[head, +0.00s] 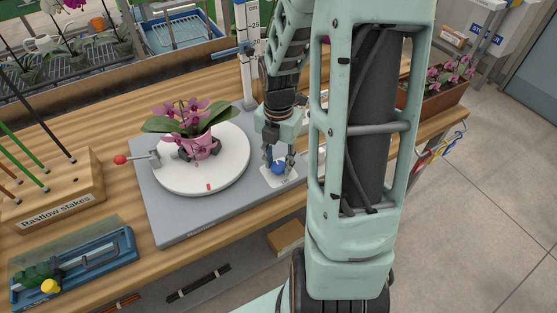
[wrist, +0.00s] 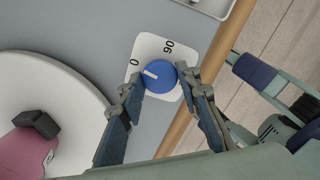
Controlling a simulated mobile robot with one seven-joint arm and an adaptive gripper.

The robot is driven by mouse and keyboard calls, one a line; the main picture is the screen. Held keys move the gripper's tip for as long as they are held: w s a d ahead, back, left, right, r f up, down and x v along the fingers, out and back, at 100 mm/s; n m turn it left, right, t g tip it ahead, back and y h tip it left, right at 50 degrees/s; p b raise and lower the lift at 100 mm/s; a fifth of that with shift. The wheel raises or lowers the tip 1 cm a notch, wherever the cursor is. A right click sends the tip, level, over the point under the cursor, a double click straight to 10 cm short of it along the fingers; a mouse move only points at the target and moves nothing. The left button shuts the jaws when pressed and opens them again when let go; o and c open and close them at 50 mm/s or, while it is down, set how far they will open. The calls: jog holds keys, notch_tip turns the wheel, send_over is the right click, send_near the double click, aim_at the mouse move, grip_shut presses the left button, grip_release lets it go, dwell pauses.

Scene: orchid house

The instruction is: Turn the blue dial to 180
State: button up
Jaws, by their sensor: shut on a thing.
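The blue dial (head: 278,169) sits on a white plate at the front right corner of a grey base. In the wrist view the dial (wrist: 160,79) is round, with a white pointer line aimed left, close to the printed 0. A printed 90 (wrist: 168,46) stands above the dial; no 180 mark can be read. My gripper (head: 279,164) reaches down over the dial. In the wrist view its fingers (wrist: 158,77) are closed on the dial's left and right sides.
A white turntable (head: 226,180) with a potted pink orchid (head: 199,143) stands left of the dial. The bench's front edge is close to the dial.

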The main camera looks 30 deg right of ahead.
jog(key=m, duration=0.4)
jog(key=shift+m+p, duration=0.3)
jog(key=m, duration=0.3)
jog(key=shift+m, duration=0.3)
jog(key=m, duration=0.4)
jog(key=shift+m, duration=0.3)
jog(key=m+b, duration=0.1)
jog(key=m, duration=0.3)
jog(key=shift+m, duration=0.3)
jog(key=m, duration=0.4)
jog(key=shift+m+b, duration=0.3)
jog(key=m, duration=0.8)
jog(key=shift+m+p, duration=0.45)
jog(key=shift+m, duration=1.45)
